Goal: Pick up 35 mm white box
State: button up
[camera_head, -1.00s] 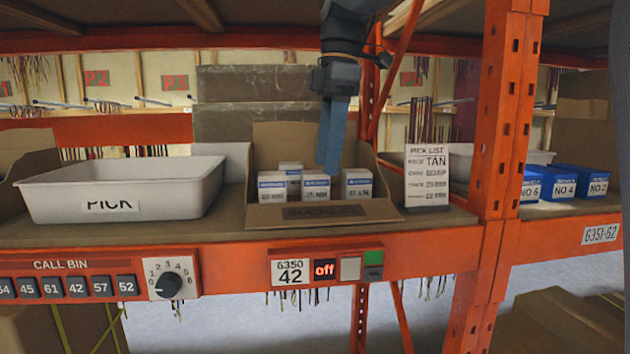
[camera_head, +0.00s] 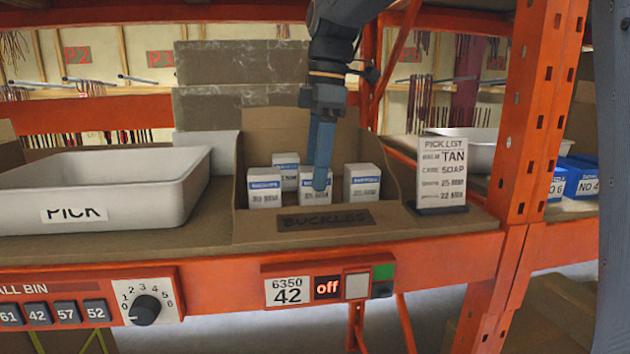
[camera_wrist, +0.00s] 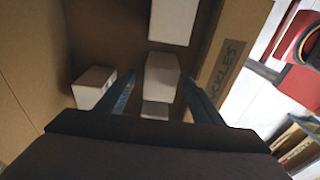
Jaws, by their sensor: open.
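Several small white boxes with blue-striped labels stand in an open cardboard bin (camera_head: 412,222) marked BUCKLES. A left box (camera_head: 264,197), a back box (camera_head: 287,160), a middle box (camera_head: 309,196) and a right box (camera_head: 361,183) show; I cannot read which is 35 mm. My gripper (camera_head: 321,184) points down into the bin at the middle box, covering part of it. In the wrist view its open fingers (camera_wrist: 158,82) straddle the middle box (camera_wrist: 162,72), with no clear contact. The right box (camera_wrist: 173,20), left box (camera_wrist: 155,110) and back box (camera_wrist: 93,87) lie around them.
A white PICK tray (camera_head: 150,205) stands left of the bin. A pick list card (camera_head: 442,170) stands to its right, near an orange upright (camera_head: 530,110). The orange shelf edge (camera_head: 220,285) carries a call panel and the 6350-42 label.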

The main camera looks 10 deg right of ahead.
aim_at(307, 196)
jog(key=shift+a+f+p, duration=0.2)
jog(key=shift+f+p, duration=0.2)
jog(key=shift+f, duration=0.9)
jog(key=shift+c, duration=0.4)
jog(key=c, duration=1.2)
